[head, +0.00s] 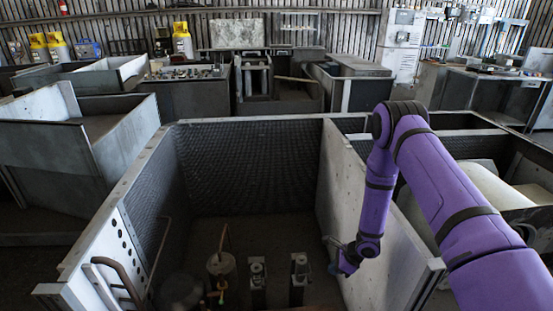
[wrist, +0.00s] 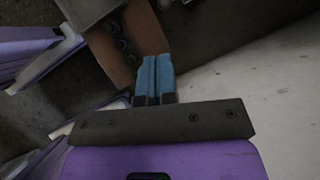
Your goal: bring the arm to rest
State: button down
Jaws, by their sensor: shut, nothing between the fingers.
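My purple arm (head: 378,190) reaches in from the right and bends down over the right wall of an open grey housing (head: 250,122). My gripper (head: 333,269) hangs low inside the housing, close to that right wall. In the wrist view my gripper's blue fingers (wrist: 155,66) lie side by side, shut, with nothing held. Whether the gripper touches the wall cannot be told.
Several fittings stand on the housing floor left of my gripper, among them a canister (head: 221,268) and a valve-like part (head: 299,275). The right wall (head: 365,210) is close to my forearm. The housing's back floor is clear.

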jog(key=w+a+r+n, duration=0.1)
jog(key=r+n, duration=0.2)
jog(key=r, duration=0.7)
jog(key=w+a+r+n+y, duration=0.1)
jog(key=r+n, duration=0.1)
jog(key=r, duration=0.8)
jog(key=w+a+r+n, duration=0.1)
jog(key=r+n, duration=0.2)
jog(key=r, duration=0.7)
jog(key=s+r+n, duration=0.4)
jog(key=r, duration=0.8)
jog(key=s+r+n+h, duration=0.2)
jog(key=s+r+n, duration=0.3)
jog(key=s+r, duration=0.85)
jog(key=s+d+r+n+t+h, duration=0.1)
jog(key=s+d+r+n+h, duration=0.1)
jog(key=s, duration=0.6)
jog(key=s+d+r+n+t+h, duration=0.2)
jog(key=s+d+r, duration=0.2)
jog(key=s, duration=0.4)
jog(key=shift+s+d+r+n+h, duration=0.15)
jog(key=shift+d+r+n+h, duration=0.2)
jog(key=shift+r+n, duration=0.1)
